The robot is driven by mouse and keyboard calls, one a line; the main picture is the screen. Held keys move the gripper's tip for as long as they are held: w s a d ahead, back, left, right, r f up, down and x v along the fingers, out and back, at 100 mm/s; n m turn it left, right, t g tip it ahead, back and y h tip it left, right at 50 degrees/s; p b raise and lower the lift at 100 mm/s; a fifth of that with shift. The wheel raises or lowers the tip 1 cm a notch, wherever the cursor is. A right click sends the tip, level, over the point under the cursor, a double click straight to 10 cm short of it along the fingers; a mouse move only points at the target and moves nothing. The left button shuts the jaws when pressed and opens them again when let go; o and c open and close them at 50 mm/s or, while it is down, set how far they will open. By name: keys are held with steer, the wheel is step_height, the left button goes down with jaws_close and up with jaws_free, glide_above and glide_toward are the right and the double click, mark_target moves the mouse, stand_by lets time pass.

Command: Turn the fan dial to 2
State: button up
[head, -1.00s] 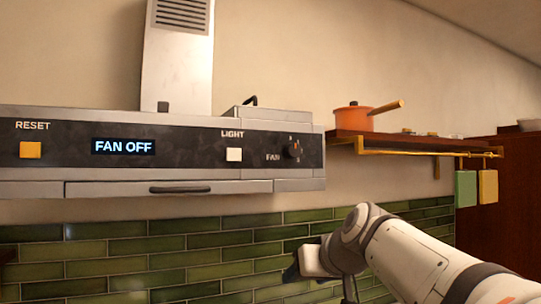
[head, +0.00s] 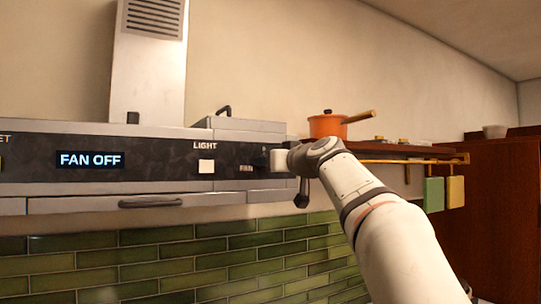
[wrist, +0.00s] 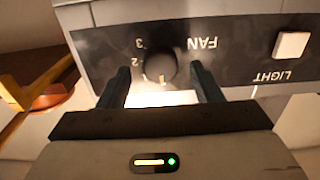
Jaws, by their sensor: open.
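The range hood's black control panel (head: 150,160) carries a display (head: 90,160) that reads FAN OFF. The round black fan dial (wrist: 160,66) shows upside down in the wrist view, with numerals beside it and a small light mark on its lower part; its exact setting is hard to read. My gripper (wrist: 160,72) is open, with one dark finger on each side of the dial and slight gaps between. In the head view my gripper (head: 264,161) is up at the panel and hides the dial.
The white LIGHT button (head: 206,166) is left of the dial and also shows in the wrist view (wrist: 291,45). A shelf (head: 385,149) with an orange pot (head: 326,126) and a hanging rail stands to the right. The hood's drawer handle (head: 151,202) is below the panel.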

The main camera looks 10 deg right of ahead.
steer(key=shift+w+a, duration=0.25)
steer(key=shift+w, duration=0.45)
steer(key=shift+c, duration=0.6)
steer(key=c, duration=0.9)
